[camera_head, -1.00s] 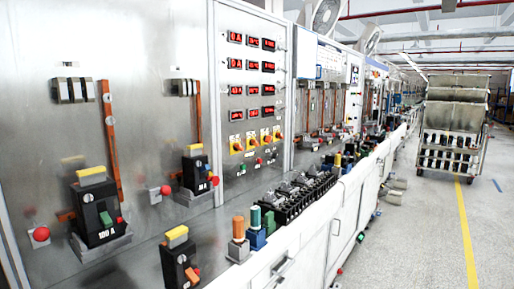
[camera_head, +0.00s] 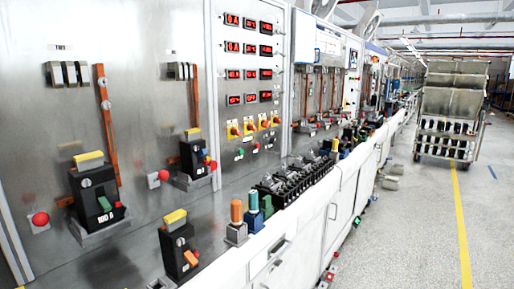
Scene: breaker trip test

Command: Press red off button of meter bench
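The meter bench panel (camera_head: 220,75) stands upright left of centre. It carries rows of lit red number displays (camera_head: 233,74) and a row of rotary switches on yellow plates (camera_head: 249,127). Below the switches sits a short row of small buttons. A green button (camera_head: 240,154) is at its left and a small red button (camera_head: 256,147) is beside it. Their labels are too small to read. Neither of my grippers is in view, and nothing covers the buttons.
Black breakers with yellow tops (camera_head: 97,190) stand on the left bench. Larger red buttons (camera_head: 40,219) and (camera_head: 164,175) are on the left wall. Several black terminal blocks (camera_head: 290,188) and an orange-topped post (camera_head: 236,220) line the bench edge. The right aisle floor (camera_head: 420,230) is clear before a cart (camera_head: 450,110).

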